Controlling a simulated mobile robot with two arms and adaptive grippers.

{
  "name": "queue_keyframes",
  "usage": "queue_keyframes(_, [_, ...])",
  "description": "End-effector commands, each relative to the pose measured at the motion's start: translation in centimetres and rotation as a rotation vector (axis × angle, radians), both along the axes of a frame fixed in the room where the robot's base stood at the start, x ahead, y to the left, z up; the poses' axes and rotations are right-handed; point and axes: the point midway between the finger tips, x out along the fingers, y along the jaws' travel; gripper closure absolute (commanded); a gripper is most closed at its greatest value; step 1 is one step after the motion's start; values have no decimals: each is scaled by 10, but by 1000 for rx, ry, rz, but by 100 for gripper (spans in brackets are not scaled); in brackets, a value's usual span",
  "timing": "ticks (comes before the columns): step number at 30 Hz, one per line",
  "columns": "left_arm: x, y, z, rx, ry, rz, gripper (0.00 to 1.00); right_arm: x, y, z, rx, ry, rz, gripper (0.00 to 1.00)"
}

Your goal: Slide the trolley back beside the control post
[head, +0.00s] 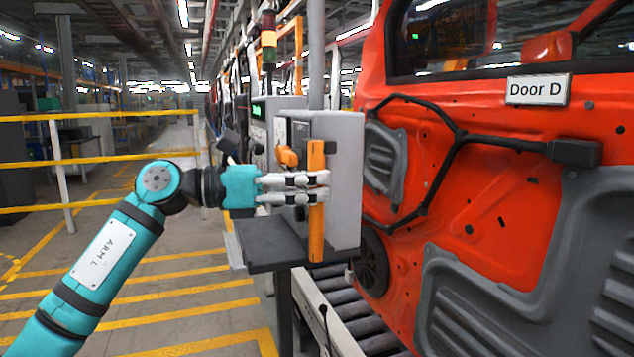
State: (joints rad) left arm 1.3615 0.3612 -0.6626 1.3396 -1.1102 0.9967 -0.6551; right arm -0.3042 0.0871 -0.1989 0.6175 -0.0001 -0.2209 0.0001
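An orange upright handle (317,238) stands in front of a light grey cabinet (346,170). A dark shelf on a dark leg (274,255) is under the cabinet. I cannot tell how much of this is the trolley. My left gripper (321,187) comes in from the left, its pale fingers one above the other across the handle's middle. The far side of the fingers is hidden, so I cannot tell whether they are closed on it. The control post appears to be the unit with a green display (258,111) behind, partly hidden. My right gripper is out of view.
A red car door (470,200) with a "Door D" sign (538,90) fills the right. A roller conveyor (350,310) runs below it. Yellow railings (100,165) stand at the left. Striped yellow floor lines (190,290) mark open floor at the lower left.

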Motion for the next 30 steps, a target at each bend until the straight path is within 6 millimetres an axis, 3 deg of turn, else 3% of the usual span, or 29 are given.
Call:
queue_keyframes(3, [-1, -1, 1, -1, -2, -2, 53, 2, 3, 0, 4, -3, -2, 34])
queue_keyframes(14, [-2, 6, 2, -3, -3, -1, 53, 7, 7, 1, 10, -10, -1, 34])
queue_keyframes(30, [-13, 104, 1, 0, -1, -1, 53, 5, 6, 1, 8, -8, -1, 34])
